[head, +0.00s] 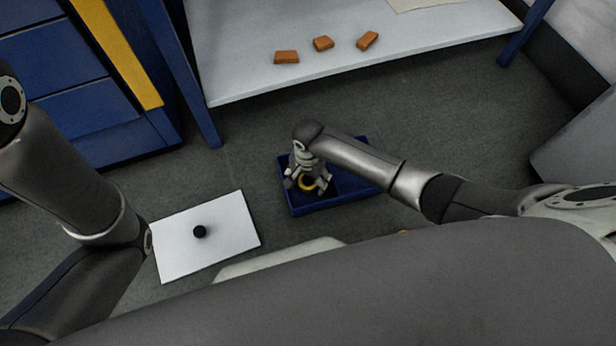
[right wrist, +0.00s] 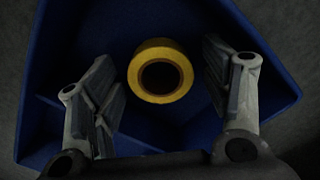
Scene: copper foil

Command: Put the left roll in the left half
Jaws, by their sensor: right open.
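A yellow roll (right wrist: 143,84) with a dark round hole lies inside the blue tray (right wrist: 52,62) in the right wrist view, with its hole facing the camera. In the head view the roll (head: 309,189) is in the left part of the blue tray (head: 338,203), partly hidden by my gripper. My right gripper (head: 308,180) is over this left part. Its fingers (right wrist: 164,82) are open, one on each side of the roll, with gaps visible on both sides. My left arm shows at the left of the head view, but its gripper is not in view.
A white board (head: 183,254) with a small black round object (head: 200,232) is on the floor left of the tray. A small yellow thing (head: 403,233) shows at my body's edge, mostly hidden. A grey table (head: 245,70) behind holds orange blocks (head: 323,43).

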